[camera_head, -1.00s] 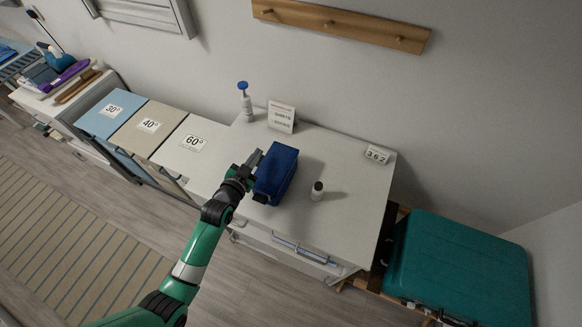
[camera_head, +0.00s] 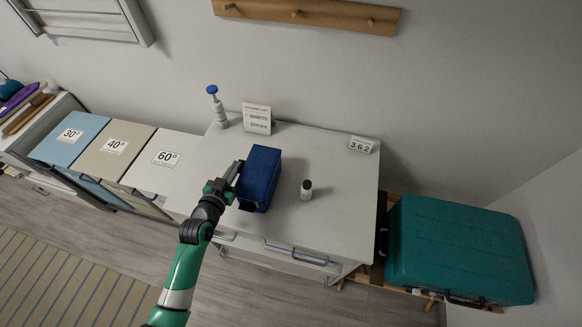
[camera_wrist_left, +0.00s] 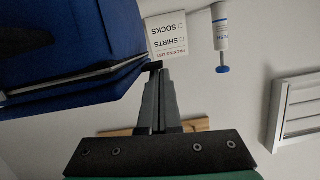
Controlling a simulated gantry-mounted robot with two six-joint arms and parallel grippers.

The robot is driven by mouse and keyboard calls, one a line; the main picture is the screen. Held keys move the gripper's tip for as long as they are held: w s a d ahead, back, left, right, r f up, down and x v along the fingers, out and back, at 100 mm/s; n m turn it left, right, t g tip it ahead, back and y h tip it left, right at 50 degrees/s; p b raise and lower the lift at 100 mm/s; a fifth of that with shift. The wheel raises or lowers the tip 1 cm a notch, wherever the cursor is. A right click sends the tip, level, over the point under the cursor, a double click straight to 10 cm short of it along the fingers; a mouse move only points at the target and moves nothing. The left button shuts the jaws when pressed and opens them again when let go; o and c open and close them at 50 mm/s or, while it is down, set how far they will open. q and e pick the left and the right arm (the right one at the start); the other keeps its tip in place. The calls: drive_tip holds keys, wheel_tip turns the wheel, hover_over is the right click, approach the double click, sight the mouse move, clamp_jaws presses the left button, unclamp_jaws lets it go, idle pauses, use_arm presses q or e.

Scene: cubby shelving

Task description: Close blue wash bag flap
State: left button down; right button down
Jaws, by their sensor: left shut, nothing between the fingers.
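The blue wash bag (camera_head: 261,172) stands on the white counter, its top looking flat and mostly covered in the head view. My left gripper (camera_head: 236,173) is at the bag's left side, shut and empty, its fingers pointing toward the back wall. In the left wrist view the bag (camera_wrist_left: 60,45) fills the upper left, with a grey seam or edge line between two blue parts. The gripper fingers (camera_wrist_left: 157,75) are together close beside the bag's edge; I cannot tell whether they touch it. Whether the flap is fully down is unclear. My right gripper is out of view.
A small dark-capped bottle (camera_head: 306,190) stands right of the bag. A packing list card (camera_head: 257,118), a blue-topped pump bottle (camera_head: 217,107) and a 362 sign (camera_head: 361,145) stand along the back. A teal suitcase (camera_head: 460,250) lies at right.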

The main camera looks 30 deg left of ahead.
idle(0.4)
use_arm(q)
wheel_tip(320, 180, up, 5)
drive_tip(key=p, duration=0.5)
drive_tip(key=shift+r, duration=0.2)
drive_tip(key=f+v, duration=0.1)
drive_tip(key=v, duration=0.8)
drive_tip(key=shift+s, duration=0.55)
drive_tip(key=shift+f, duration=0.1)
